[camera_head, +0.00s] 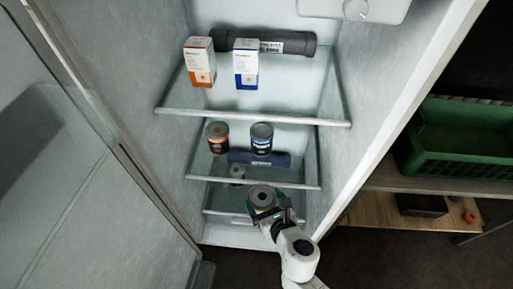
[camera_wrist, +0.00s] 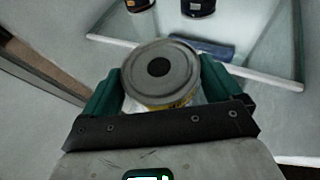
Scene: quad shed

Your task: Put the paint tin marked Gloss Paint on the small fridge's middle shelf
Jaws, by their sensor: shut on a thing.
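A grey-lidded paint tin (camera_head: 262,196) with a dark disc on its lid is in my gripper (camera_head: 271,212), in front of the fridge's lower shelves. In the wrist view the tin (camera_wrist: 160,67) stands roughly upright between the green fingers of my gripper (camera_wrist: 162,88), which are shut on its sides. A strip of yellow label shows below the rim; its wording cannot be read. The small fridge (camera_head: 170,60) is open. Its middle glass shelf (camera_head: 290,184) holds an orange-and-dark tin (camera_head: 218,138), a blue-and-dark tin (camera_head: 261,138) and a dark blue roll (camera_head: 272,158).
The upper shelf (camera_head: 290,119) bears an orange-and-white box (camera_head: 200,62), a blue-and-white box (camera_head: 246,64) and a dark tube (camera_head: 290,42). The open door is left; a green crate (camera_head: 460,150) stands right.

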